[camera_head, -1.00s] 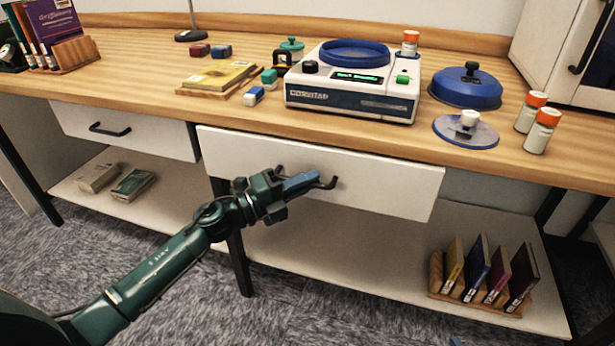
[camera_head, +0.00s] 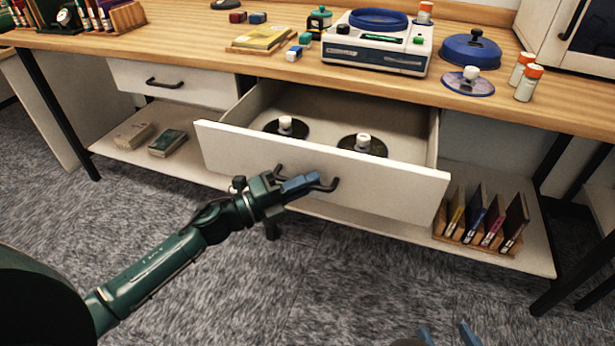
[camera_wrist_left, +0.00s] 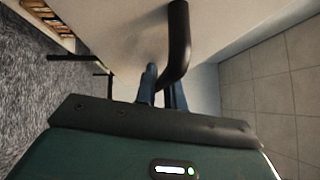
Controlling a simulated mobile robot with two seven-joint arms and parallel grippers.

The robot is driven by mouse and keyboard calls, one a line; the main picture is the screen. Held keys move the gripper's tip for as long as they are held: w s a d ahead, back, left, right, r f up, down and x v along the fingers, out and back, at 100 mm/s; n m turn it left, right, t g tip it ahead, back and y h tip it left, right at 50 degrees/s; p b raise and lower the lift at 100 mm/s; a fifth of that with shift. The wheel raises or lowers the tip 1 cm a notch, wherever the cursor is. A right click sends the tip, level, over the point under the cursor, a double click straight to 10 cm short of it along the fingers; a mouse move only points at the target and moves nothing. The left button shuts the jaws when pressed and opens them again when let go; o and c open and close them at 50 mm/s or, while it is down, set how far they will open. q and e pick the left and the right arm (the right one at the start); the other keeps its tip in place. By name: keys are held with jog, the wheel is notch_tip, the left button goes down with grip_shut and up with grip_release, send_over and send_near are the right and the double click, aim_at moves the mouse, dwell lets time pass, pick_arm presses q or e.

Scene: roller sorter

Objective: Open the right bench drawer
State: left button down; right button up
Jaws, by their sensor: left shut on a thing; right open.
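The right bench drawer (camera_head: 390,190) is pulled well out from under the wooden bench top. Inside it lie two black discs with white knobs, a left one (camera_head: 286,127) and a right one (camera_head: 362,143). My left gripper (camera_head: 302,184) is shut on the drawer's dark bar handle (camera_head: 328,186). The left wrist view shows the handle (camera_wrist_left: 179,45) between the blue fingertips (camera_wrist_left: 163,90), close to the pale drawer front. My right gripper (camera_head: 447,336) shows only its blue fingertips at the bottom edge; they are apart and empty.
The left drawer (camera_head: 185,85) is closed. A white machine (camera_head: 378,55) with a blue ring, a blue lid (camera_head: 470,50) and orange-capped jars (camera_head: 528,83) stand on the bench top. Books (camera_head: 485,215) stand on the lower shelf at right. Carpet in front is clear.

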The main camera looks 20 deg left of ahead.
pick_arm(q)
jog(key=shift+s, duration=0.8)
jog(key=c, duration=1.8)
grip_release()
jog(key=shift+a, duration=0.1)
jog(key=v, duration=1.3)
